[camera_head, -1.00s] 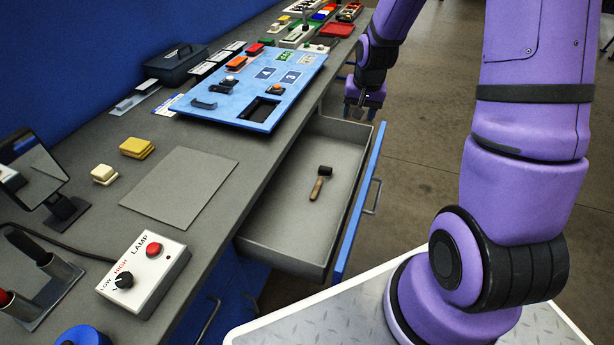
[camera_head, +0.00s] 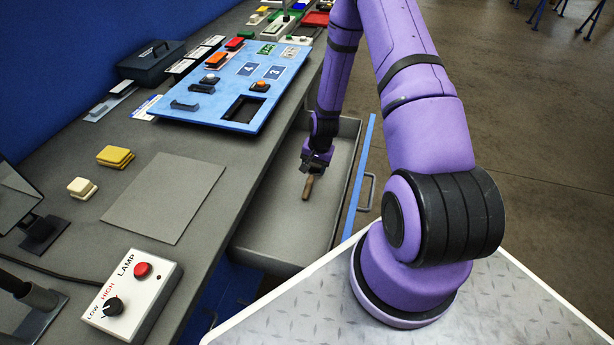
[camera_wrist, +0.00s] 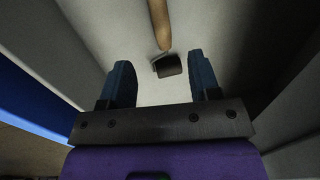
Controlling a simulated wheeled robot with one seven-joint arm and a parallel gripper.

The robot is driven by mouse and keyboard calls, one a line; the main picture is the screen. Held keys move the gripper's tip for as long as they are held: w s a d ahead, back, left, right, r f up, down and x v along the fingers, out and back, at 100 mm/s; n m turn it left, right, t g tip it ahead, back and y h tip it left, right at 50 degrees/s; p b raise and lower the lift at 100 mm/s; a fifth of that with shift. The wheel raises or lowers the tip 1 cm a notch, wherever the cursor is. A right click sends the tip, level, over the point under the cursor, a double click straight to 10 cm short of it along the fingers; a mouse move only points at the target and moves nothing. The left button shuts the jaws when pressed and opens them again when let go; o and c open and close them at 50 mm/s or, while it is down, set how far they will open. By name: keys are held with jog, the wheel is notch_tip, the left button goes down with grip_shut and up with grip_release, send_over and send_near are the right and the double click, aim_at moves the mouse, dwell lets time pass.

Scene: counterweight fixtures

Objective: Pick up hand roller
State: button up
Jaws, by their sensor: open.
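The hand roller lies in the open grey drawer (camera_head: 285,215). In the head view its wooden handle (camera_head: 308,187) shows below my gripper (camera_head: 314,164), which hides the black head. In the wrist view the wooden handle (camera_wrist: 160,22) runs to the top edge, and the black roller head (camera_wrist: 167,66) lies just ahead of the fingertips, about midway between them. My gripper (camera_wrist: 161,72) is open and empty, its two blue-grey fingers apart. It is over the drawer; the remaining height above the roller is hard to judge.
The drawer's walls stand close around my gripper, with the blue drawer front (camera_head: 360,180) to the right. A blue panel (camera_head: 235,85) lies on the bench above the drawer. A lamp control box (camera_head: 133,290) stands at the bench's near left.

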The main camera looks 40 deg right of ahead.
aim_at(309, 184)
jog(key=shift+w+a+f, duration=0.15)
jog(key=shift+w+f, duration=0.1)
jog(key=shift+f, duration=1.5)
jog(key=shift+w+a+f, duration=0.2)
jog(key=shift+w+f, duration=0.05)
jog(key=shift+f, duration=1.45)
jog(key=shift+w+a+f, duration=0.15)
jog(key=shift+w+f, duration=0.1)
jog(key=shift+f, duration=1.5)
jog(key=c, duration=1)
jog(key=shift+r, duration=5)
jog(key=shift+o, duration=1)
jog(key=shift+c, duration=1.1)
